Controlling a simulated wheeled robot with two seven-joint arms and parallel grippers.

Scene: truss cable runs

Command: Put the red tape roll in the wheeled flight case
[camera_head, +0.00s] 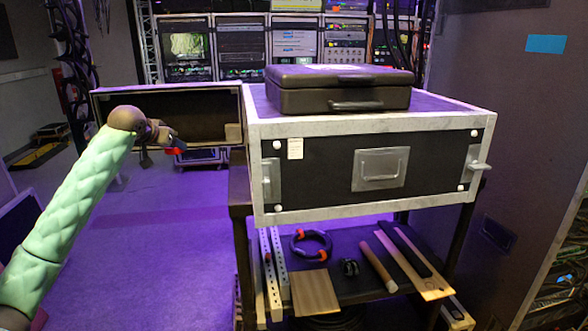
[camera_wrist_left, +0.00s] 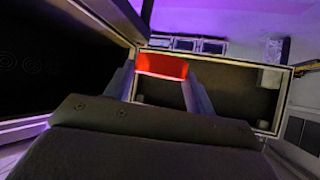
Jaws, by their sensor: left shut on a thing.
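My left gripper (camera_head: 172,146) is shut on the red tape roll (camera_head: 174,151), of which only a small red part shows in the head view. In the left wrist view the red tape roll (camera_wrist_left: 161,66) sits between the two fingers of the gripper (camera_wrist_left: 160,92). Behind it is an open case with a dark inside and pale rim (camera_head: 165,88), left of the big case; this looks like the flight case, but its wheels are not visible. In the wrist view the roll overlaps the left part of its opening (camera_wrist_left: 235,95). My right gripper is not in view.
A large black case with silver edges (camera_head: 325,215) stands close right of the open case, with a closed black hard case (camera_head: 340,90) on top. A lower shelf holds a cable ring (camera_head: 311,245), tubes and wood pieces. Purple floor (camera_head: 150,230) is free at left.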

